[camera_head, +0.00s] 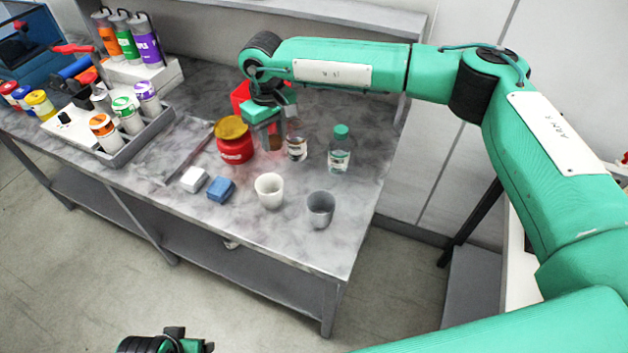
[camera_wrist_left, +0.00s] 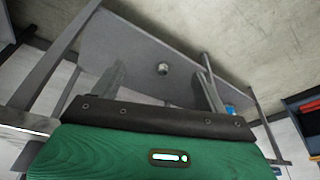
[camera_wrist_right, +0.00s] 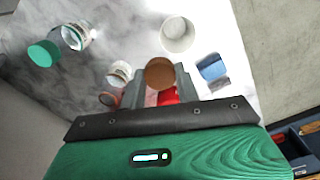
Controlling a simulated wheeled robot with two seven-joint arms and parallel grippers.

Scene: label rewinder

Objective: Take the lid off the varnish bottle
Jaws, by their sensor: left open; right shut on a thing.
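My right gripper (camera_head: 270,138) is shut on a round brown lid (camera_wrist_right: 159,73), held between its fingertips above the bench. Just right of it in the head view stands a clear bottle (camera_head: 297,148) with a pale label, apparently the varnish bottle. It also shows in the right wrist view (camera_wrist_right: 119,73), left of the fingers. Its top is a small brownish ring there; I cannot tell its details. Lid and bottle look apart. A second clear bottle (camera_head: 339,158) with a green cap stands further right. My left gripper (camera_wrist_left: 163,88) is open and empty, low in front of the bench.
A red jar (camera_head: 236,150) with an amber lid stands close left of the right gripper. A white cup (camera_head: 269,190), a grey cup (camera_head: 320,210), a blue block (camera_head: 221,189) and a white block (camera_head: 194,180) line the front. A grey tray (camera_head: 135,145) holds several bottles at left.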

